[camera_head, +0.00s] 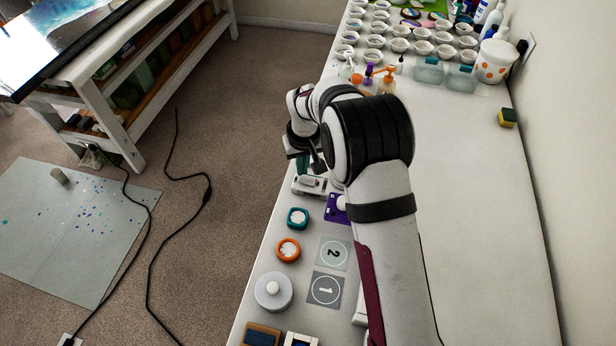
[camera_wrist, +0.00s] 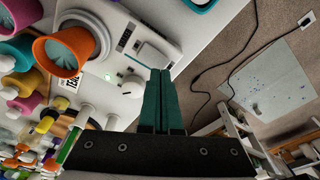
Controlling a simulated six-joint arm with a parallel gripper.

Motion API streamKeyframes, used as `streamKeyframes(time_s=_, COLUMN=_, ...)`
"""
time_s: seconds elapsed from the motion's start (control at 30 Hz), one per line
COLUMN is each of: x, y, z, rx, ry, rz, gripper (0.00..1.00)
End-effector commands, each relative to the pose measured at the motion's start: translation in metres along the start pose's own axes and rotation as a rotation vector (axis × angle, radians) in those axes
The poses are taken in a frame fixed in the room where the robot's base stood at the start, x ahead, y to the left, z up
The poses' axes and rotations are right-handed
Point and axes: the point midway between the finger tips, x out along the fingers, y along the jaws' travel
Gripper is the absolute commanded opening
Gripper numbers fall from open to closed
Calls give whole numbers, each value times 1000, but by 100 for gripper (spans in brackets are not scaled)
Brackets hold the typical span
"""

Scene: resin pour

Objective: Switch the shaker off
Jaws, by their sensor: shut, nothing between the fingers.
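A white device that looks like the shaker (camera_head: 309,186) stands on the bench below my gripper in the head view, partly hidden by my arm. In the wrist view, a white housing (camera_wrist: 152,52) with a dark strip shows beyond the fingertips. A white round knob (camera_wrist: 131,87) is just left of the fingertips, with a small green spot near it. I cannot tell whether the fingers touch the knob or which way the switch is set. My gripper (camera_wrist: 160,72) has its teal fingers shut together and empty; it also shows in the head view (camera_head: 303,166).
An orange cup (camera_wrist: 63,50) and several coloured pots crowd the wrist view's left. In the head view, a teal container (camera_head: 297,217), orange ring (camera_head: 288,250) and lidded white pot (camera_head: 273,291) line the bench's near-left edge.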

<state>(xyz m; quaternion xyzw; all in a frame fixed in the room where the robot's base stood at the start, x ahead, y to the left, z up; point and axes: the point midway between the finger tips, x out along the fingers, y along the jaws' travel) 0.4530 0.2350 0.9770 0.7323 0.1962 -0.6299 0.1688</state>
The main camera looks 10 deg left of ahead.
Motion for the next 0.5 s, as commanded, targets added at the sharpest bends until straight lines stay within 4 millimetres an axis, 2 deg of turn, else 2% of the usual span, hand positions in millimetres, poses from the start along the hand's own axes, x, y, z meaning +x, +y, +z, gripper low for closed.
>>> streamKeyframes(time_s=0.5, x=4, y=0, z=1, rx=0, ry=-1, rz=0, gripper=0)
